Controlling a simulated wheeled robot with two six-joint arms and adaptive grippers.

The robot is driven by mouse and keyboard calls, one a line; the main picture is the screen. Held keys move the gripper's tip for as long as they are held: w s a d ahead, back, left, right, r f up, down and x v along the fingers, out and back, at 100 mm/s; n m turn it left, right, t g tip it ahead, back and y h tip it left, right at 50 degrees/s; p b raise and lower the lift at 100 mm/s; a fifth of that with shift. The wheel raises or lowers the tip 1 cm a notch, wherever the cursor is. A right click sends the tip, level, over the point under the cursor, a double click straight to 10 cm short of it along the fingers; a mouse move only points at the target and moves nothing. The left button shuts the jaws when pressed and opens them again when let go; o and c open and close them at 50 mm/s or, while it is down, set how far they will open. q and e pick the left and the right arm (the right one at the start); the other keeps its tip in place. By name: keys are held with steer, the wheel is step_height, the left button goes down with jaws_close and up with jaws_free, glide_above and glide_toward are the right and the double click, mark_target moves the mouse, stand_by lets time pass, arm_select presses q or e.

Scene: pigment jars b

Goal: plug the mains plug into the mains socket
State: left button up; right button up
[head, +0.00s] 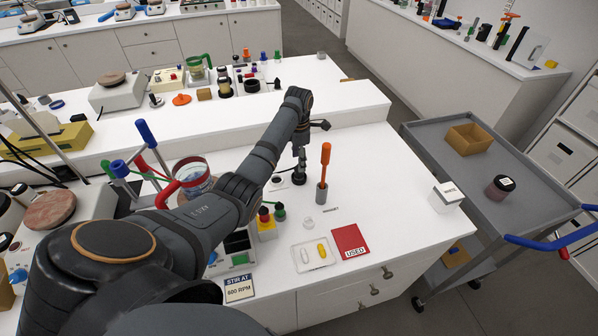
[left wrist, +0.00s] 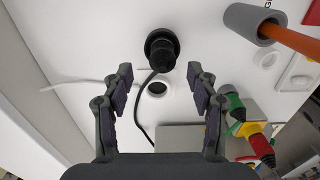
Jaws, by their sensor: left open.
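In the left wrist view a black, round-bodied piece that looks like the mains plug (left wrist: 162,50) stands on the white bench top, with a black cable running from it toward my gripper. I cannot tell whether it sits in a base. A small white ring with a dark centre, possibly the mains socket (left wrist: 157,88), lies just nearer; it also shows in the head view (head: 276,180). My left gripper (left wrist: 159,74) is open and empty, its fingers apart on either side of these pieces. In the head view my left gripper (head: 299,165) points down over the bench and partly hides the plug.
An orange-handled tool (head: 325,162) stands in a grey holder (head: 321,195) right of my left gripper. A red card (head: 349,240) and a clear tray (head: 303,267) lie nearer.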

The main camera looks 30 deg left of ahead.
arm_select(q)
steer(key=f, duration=0.2)
steer(key=f+p, duration=0.1)
steer(key=shift+s+d+f, duration=0.2)
steer(key=shift+f, duration=0.2)
steer(key=shift+w+a+f, duration=0.1)
steer(key=shift+f, duration=0.2)
steer(key=shift+r, duration=0.1)
steer(key=c, duration=0.7)
jaws_close()
arm_select(e)
steer(key=shift+s+d+r, duration=0.1)
steer(key=shift+s+r, duration=0.45)
steer(key=shift+r, duration=0.1)
